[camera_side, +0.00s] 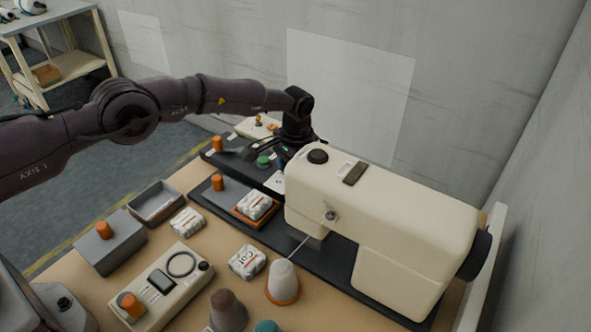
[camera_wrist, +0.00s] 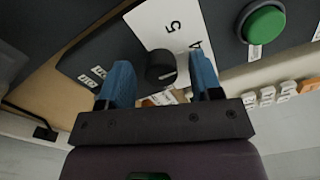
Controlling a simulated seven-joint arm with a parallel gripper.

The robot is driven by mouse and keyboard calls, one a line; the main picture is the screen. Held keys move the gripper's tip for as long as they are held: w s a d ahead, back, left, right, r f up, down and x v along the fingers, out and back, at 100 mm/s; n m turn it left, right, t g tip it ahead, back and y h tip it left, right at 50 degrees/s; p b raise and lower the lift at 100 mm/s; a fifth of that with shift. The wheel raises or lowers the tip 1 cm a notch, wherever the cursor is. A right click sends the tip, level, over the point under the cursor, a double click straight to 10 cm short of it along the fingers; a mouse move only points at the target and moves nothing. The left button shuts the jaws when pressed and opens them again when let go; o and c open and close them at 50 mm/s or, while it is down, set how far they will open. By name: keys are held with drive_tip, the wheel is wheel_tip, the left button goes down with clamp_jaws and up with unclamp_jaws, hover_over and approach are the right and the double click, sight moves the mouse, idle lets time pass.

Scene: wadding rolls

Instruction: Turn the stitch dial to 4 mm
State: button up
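The stitch dial (camera_wrist: 161,68) is a small black knob on a white scale plate (camera_wrist: 158,22). The numbers 5 and 4 show on the plate in the wrist view, the 4 partly covered by a finger. My gripper (camera_wrist: 160,60) is open, with one blue finger on each side of the dial and visible gaps between. I cannot tell how far the fingertips stand above the plate. In the side view my gripper (camera_side: 283,158) is at the far end of the cream sewing machine (camera_side: 395,205), and the dial is hidden there.
A green button (camera_wrist: 264,23) sits on a dark panel beside the plate; it also shows in the side view (camera_side: 263,161). Wrapped rolls (camera_side: 247,262), a grey-orange cone (camera_side: 283,282) and a control box (camera_side: 160,285) stand on the near table. A wall rises behind the machine.

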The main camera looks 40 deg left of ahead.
wheel_tip(320, 180, up, 13)
drive_tip(key=shift+d, duration=0.2)
idle(0.3)
idle(0.3)
drive_tip(key=s+a+r+n+t, duration=0.1)
drive_tip(key=s+a+r, duration=0.3)
drive_tip(key=s, duration=0.8)
drive_tip(key=s+a+r+n+t, duration=0.1)
drive_tip(key=s+a+r, duration=0.4)
drive_tip(key=s, duration=0.8)
drive_tip(key=s+a+r+n+t, duration=0.1)
drive_tip(key=s+a+r+t, duration=0.2)
drive_tip(key=s+r, duration=0.6)
drive_tip(key=s+a, duration=0.2)
drive_tip(key=s, duration=0.1)
drive_tip(key=shift+s+r+n+t, duration=0.15)
drive_tip(key=shift+r+n+t, duration=0.15)
drive_tip(key=shift+r, duration=0.1)
